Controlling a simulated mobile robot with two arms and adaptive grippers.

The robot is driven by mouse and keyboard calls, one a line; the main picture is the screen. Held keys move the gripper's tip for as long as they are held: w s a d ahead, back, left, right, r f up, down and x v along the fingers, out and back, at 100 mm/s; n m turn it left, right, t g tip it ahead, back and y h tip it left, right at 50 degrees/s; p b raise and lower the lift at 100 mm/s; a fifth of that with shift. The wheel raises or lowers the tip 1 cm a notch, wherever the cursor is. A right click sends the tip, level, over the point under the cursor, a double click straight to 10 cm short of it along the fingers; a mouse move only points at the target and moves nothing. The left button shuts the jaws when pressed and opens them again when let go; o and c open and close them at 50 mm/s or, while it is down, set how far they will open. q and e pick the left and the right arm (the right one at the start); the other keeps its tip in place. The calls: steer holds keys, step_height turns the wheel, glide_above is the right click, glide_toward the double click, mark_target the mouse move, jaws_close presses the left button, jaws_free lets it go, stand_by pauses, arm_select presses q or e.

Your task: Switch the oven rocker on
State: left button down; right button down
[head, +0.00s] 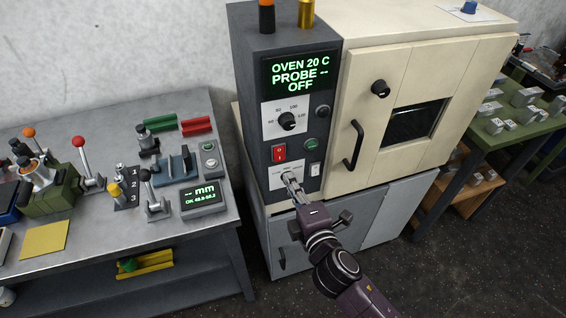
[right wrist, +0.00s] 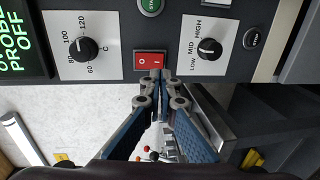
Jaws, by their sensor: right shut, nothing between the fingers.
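The red rocker (head: 279,152) is set in the dark control column of the oven (head: 265,55), below the temperature dial. The oven display (head: 300,72) reads "OVEN 20 C PROBE -- OFF". My right gripper (head: 289,178) is shut and empty, its fingertips just below the rocker in the head view. In the right wrist view the rocker (right wrist: 151,60) is clear, and the shut fingertips (right wrist: 160,76) lie close at its edge, partly overlapping it. I cannot tell whether they touch it. My left gripper is not in view.
The temperature dial (head: 286,121), a green button (head: 311,143) and a white switch (head: 315,170) are near the rocker. A LOW-MID-HIGH knob (right wrist: 209,49) shows in the right wrist view. The oven door handle (head: 353,146) sticks out at right. A workbench (head: 100,120) stands at left.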

mark_target(280, 160)
steer(key=p+x, duration=0.1)
steer(key=x, duration=0.5)
steer(key=shift+w+a, duration=0.1)
steer(key=shift+w, duration=0.1)
